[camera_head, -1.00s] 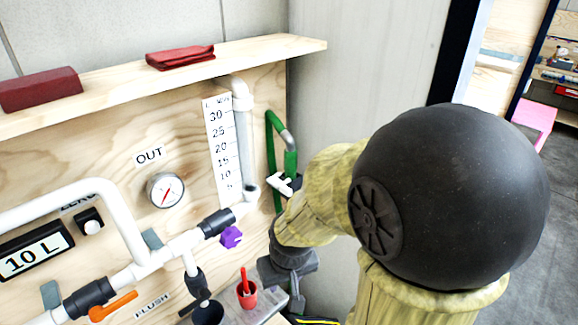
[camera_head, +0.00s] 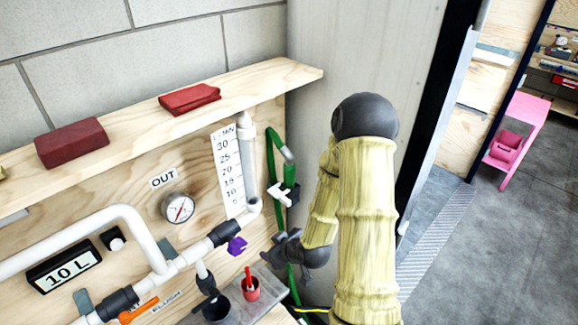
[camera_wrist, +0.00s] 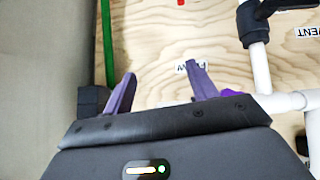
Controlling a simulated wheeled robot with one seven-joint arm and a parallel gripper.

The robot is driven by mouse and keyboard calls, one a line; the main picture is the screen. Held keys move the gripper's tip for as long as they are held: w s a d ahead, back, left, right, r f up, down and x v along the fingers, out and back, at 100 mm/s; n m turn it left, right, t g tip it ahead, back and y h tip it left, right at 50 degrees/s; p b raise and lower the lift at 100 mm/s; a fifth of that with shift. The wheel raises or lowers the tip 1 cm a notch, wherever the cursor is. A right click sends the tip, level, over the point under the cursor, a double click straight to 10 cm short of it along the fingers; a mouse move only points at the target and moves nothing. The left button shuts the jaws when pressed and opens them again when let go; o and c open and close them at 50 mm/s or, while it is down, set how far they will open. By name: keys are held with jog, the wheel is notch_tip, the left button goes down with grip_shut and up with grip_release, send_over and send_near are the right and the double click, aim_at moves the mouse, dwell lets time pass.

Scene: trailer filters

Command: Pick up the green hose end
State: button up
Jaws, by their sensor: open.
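The green hose (camera_head: 271,155) hangs in a bend at the right end of the wooden panel, with a grey section at its top and a white clip (camera_head: 281,194) on it. More green hose shows lower down, beside my gripper. My gripper (camera_head: 285,247) is just below the clip, partly hidden by my arm. In the wrist view its two purple fingers (camera_wrist: 162,75) are apart with nothing between them. There the green hose (camera_wrist: 108,45) runs upright at the left, beyond the left finger and outside the jaws. I cannot tell which part is its free end.
White pipes (camera_head: 130,222) with dark fittings and an orange lever cross the panel at left. A shelf (camera_head: 130,115) above holds red items. A grey wall (camera_head: 350,60) is close on the right, with open floor beyond.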

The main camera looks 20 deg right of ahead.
jog(key=d+r+m+t+h+p, duration=0.6)
jog(key=d+r+m+t+p, duration=0.1)
jog(key=r, duration=0.6)
jog(key=d+t+p, duration=0.1)
jog(key=t+p, duration=0.1)
jog(key=p, duration=0.1)
jog(key=shift+r+p, duration=0.2)
jog(key=shift+p, duration=0.15)
